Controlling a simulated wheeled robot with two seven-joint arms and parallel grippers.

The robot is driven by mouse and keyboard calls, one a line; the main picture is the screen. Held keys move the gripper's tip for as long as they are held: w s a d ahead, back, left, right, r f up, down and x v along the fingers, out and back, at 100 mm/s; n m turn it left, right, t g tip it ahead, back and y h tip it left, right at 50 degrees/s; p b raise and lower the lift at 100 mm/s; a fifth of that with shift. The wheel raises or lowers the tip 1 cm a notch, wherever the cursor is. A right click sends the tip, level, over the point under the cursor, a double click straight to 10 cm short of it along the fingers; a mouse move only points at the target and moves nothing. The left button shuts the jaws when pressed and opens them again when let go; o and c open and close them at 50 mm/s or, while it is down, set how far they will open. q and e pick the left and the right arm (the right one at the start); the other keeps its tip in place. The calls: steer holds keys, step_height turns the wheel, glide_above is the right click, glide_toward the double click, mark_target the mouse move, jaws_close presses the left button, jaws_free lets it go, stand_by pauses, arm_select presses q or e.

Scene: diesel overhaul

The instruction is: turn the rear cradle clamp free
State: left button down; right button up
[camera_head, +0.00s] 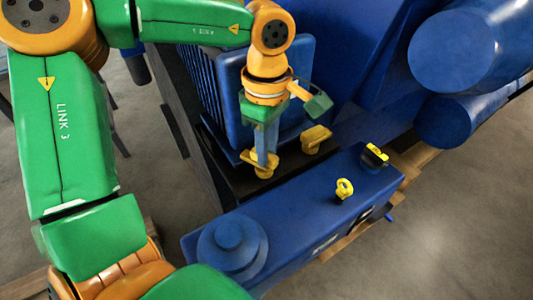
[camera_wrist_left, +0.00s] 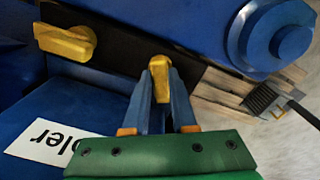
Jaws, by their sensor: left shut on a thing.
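A yellow cradle clamp (camera_head: 264,172) sits on a dark rail (camera_head: 290,178) at the foot of the blue ribbed block. My left gripper (camera_head: 265,155) reaches down onto it from above. In the left wrist view, the two blue fingers of my left gripper (camera_wrist_left: 160,95) are shut on the sides of the clamp's upright yellow handle (camera_wrist_left: 159,80). A second yellow clamp (camera_head: 315,138) stands on the same rail to the right, apart from the gripper; it also shows in the wrist view (camera_wrist_left: 65,42). My right gripper is in neither view.
A long blue box (camera_head: 300,205) lies in front of the rail, with a round cap (camera_head: 230,240), a yellow ring (camera_head: 344,189) and a black-and-yellow fitting (camera_head: 375,155) on it. Large blue cylinders (camera_head: 465,50) stand at the upper right. Bare floor (camera_head: 450,220) shows at the right.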

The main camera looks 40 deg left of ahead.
arm_select(q)
steer(key=n+b, duration=0.1)
steer(key=n, duration=0.1)
steer(key=shift+f+n, duration=0.1)
steer(key=shift+n, duration=0.3)
steer(key=n, duration=0.2)
steer(key=shift+w+n+b, duration=0.15)
steer(key=shift+n+b, duration=0.15)
steer(key=shift+n, duration=0.1)
steer(key=n, duration=0.3)
steer(key=shift+a, duration=0.1)
steer(key=shift+w+a+n+b, duration=0.1)
steer(key=shift+n+b, duration=0.2)
steer(key=shift+n, duration=1.6)
steer(key=c, duration=0.7)
jaws_free()
